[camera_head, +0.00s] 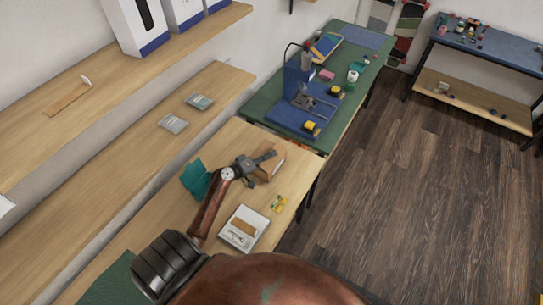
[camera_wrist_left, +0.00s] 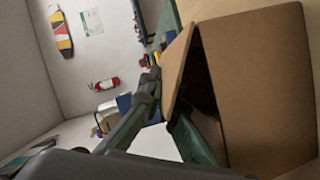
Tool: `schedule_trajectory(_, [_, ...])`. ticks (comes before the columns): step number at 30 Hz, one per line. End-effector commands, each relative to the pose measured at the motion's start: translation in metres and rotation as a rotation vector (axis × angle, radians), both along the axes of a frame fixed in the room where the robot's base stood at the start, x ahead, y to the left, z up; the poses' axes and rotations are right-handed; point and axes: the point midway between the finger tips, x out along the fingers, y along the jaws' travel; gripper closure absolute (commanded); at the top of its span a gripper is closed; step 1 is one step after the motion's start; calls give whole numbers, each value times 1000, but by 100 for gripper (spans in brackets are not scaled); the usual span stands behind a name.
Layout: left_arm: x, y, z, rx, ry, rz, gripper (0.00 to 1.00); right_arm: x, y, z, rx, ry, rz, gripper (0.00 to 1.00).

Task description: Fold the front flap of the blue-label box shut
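A brown cardboard box (camera_head: 270,163) sits on the wooden bench top. In the left wrist view the box (camera_wrist_left: 262,85) fills the right side. Its near flap (camera_wrist_left: 179,66) stands at an angle to the body, with a dark gap between them. A small pale patch shows on the box in the head view, but I cannot make out a blue label. My left gripper (camera_head: 262,160) is at the box's left side, its fingers apart and close to the flap. Contact with the flap cannot be told. My right gripper is out of view.
A teal object (camera_head: 196,179) lies left of the box. A green-topped bench (camera_head: 262,107) with a blue mat and tools stands beyond. Shelves (camera_head: 120,140) run along the left wall.

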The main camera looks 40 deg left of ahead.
Motion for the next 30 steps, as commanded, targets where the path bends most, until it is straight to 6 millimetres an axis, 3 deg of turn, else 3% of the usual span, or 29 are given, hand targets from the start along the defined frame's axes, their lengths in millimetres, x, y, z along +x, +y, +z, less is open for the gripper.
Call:
schedule_trajectory(2, [0,0,0,0,0,-1,100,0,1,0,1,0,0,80])
schedule_trajectory(10, [0,0,0,1,0,0,81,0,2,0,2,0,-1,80])
schedule_trajectory(23, [-1,0,-1,3,2,1,80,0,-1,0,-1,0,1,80])
schedule_trajectory(30, [0,-2,6,72,9,3,80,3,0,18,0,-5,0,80])
